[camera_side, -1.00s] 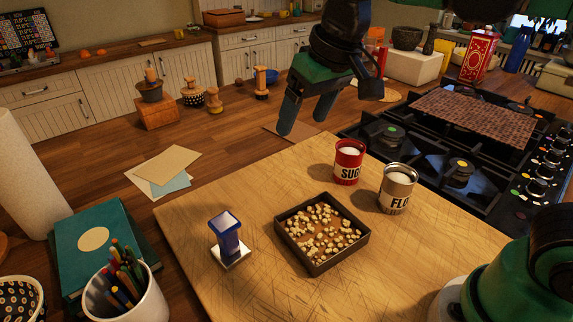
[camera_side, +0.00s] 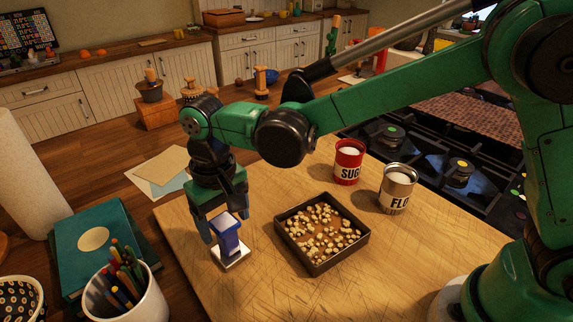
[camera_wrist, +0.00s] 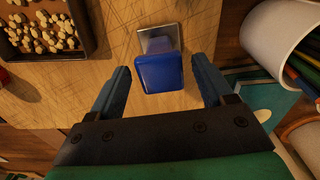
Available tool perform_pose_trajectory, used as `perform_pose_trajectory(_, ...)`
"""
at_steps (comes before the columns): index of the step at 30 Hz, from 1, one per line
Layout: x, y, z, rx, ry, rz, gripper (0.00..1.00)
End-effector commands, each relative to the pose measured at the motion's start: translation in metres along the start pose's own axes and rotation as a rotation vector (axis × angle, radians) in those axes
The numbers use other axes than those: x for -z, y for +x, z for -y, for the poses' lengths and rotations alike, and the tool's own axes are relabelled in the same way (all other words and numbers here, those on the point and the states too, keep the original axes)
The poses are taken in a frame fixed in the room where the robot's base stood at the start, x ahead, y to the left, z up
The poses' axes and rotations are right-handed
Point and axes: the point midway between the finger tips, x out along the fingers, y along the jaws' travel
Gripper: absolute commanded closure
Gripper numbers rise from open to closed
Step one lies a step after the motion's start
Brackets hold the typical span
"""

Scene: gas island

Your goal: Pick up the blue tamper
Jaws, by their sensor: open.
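My gripper (camera_side: 226,232) is open and points down at the tamper. In the wrist view my gripper (camera_wrist: 163,80) has one finger on each side of the tamper, with a visible gap on both sides.
A dark tray of popcorn-like pieces (camera_side: 284,234) lies to the right of the tamper. A red sugar tin (camera_side: 348,166) and a flour tin (camera_side: 396,192) stand behind it. A white pencil cup (camera_side: 146,303) and teal book (camera_side: 115,240) are at left. The board's front is clear.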

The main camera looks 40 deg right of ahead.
Motion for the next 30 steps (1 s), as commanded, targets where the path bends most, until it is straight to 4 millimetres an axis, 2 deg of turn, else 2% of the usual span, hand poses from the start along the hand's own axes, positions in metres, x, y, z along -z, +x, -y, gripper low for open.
perform_pose_trajectory(12,0.0,0.051,0.0,0.0,0.0,-0.001,0.26)
perform_pose_trajectory(21,0.0,0.055,0.0,0.0,0.0,-0.001,0.26)
perform_pose_trajectory(23,0.0,0.054,0.0,0.0,0.0,-0.001,0.41)
perform_pose_trajectory(29,0.0,0.054,0.0,0.0,0.0,-0.001,0.97)
perform_pose_trajectory(30,0.0,0.054,0.0,0.0,0.0,-0.001,1.0)
